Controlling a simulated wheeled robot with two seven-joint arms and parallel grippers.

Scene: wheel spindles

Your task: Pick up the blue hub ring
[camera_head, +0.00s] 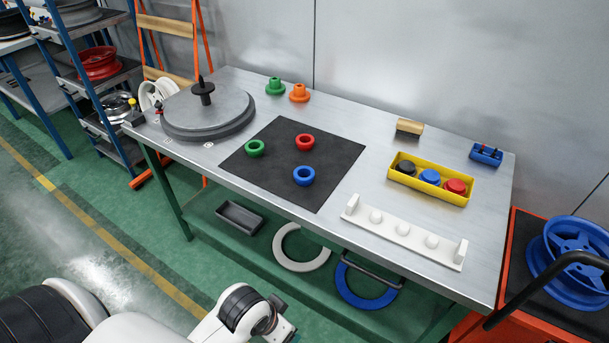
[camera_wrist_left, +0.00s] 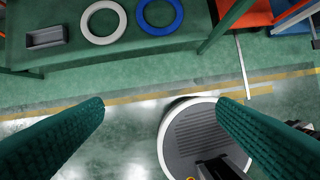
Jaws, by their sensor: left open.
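The blue hub ring (camera_head: 304,175) lies flat on the dark mat (camera_head: 334,155) on the workbench, near the mat's front part. A red ring (camera_head: 305,142) lies behind it and a green ring (camera_head: 255,148) to its left. My left arm enters at the bottom of the head view, with its wrist low in front of the bench, well away from the blue hub ring. In the left wrist view my left gripper (camera_wrist_left: 160,106) is open and empty, its two green pads apart over the floor. The blue hub ring is not in that view. My right gripper is not in view.
A grey turntable (camera_head: 208,112) stands left on the bench. A yellow tray (camera_head: 430,184) with several caps and a white pegged rack (camera_head: 403,232) stand right. Green and orange flanged pieces (camera_head: 299,93) are at the back. The lower shelf holds large rings (camera_head: 301,248).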

